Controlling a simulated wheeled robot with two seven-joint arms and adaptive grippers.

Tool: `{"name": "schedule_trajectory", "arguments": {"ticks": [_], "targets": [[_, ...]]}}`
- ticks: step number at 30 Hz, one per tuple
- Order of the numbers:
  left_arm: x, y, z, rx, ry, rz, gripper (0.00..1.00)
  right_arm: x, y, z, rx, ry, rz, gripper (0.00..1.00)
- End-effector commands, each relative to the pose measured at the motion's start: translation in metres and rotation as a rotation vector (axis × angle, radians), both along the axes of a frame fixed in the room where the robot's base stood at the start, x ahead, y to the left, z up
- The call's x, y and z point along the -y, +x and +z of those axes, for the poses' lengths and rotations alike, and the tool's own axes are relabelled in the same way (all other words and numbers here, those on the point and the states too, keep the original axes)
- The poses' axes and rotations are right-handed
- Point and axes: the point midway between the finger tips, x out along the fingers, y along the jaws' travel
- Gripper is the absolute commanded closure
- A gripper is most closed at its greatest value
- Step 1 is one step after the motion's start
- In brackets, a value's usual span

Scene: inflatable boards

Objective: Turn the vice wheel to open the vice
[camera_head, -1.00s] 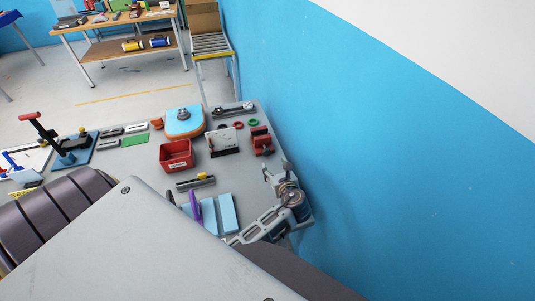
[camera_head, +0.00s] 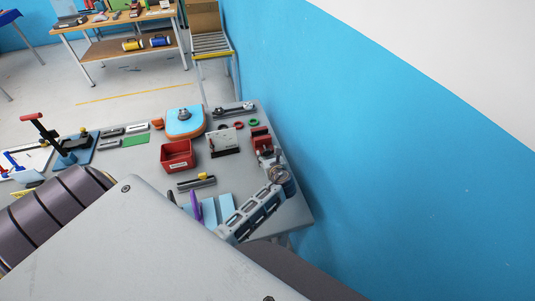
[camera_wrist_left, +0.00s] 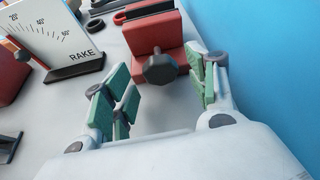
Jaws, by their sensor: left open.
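The red vice (camera_head: 260,133) stands near the right edge of the grey table, by the blue wall. In the left wrist view the vice (camera_wrist_left: 150,36) shows its red body and dark jaw slot, with a dark round wheel (camera_wrist_left: 160,69) facing my gripper. My left gripper (camera_head: 268,158) is at the vice's near side in the head view. In the wrist view its green-padded fingers (camera_wrist_left: 165,84) are spread, one on each side of the wheel's line. The wheel appears at or just beyond the fingertips; contact is not visible. My right gripper is not in view.
A white RAKE gauge card (camera_head: 222,142) stands left of the vice, with a red bin (camera_head: 176,155) further left. An orange and blue case (camera_head: 185,121) and red and green rings (camera_head: 253,122) lie behind. The blue wall (camera_head: 340,130) is close on the right.

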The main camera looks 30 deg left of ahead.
Motion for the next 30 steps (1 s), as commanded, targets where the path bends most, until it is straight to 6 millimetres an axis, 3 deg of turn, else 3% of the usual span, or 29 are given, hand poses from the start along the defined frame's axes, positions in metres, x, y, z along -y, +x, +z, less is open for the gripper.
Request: {"name": "schedule_trajectory", "arguments": {"ticks": [6, 18, 28, 30], "targets": [[-0.0103, 0.0092, -0.0051, 0.000, 0.000, 0.001, 0.43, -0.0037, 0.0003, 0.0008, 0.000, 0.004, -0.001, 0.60], [-0.0124, 0.0110, -0.0068, 0.000, 0.000, 0.001, 0.43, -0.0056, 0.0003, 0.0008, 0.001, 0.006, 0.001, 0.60], [-0.0123, 0.0109, -0.0067, 0.000, 0.000, 0.001, 0.85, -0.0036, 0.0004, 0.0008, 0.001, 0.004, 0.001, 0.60], [-0.0123, 0.0109, -0.0067, 0.000, 0.000, 0.001, 0.88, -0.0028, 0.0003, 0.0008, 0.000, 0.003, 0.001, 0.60]]}}
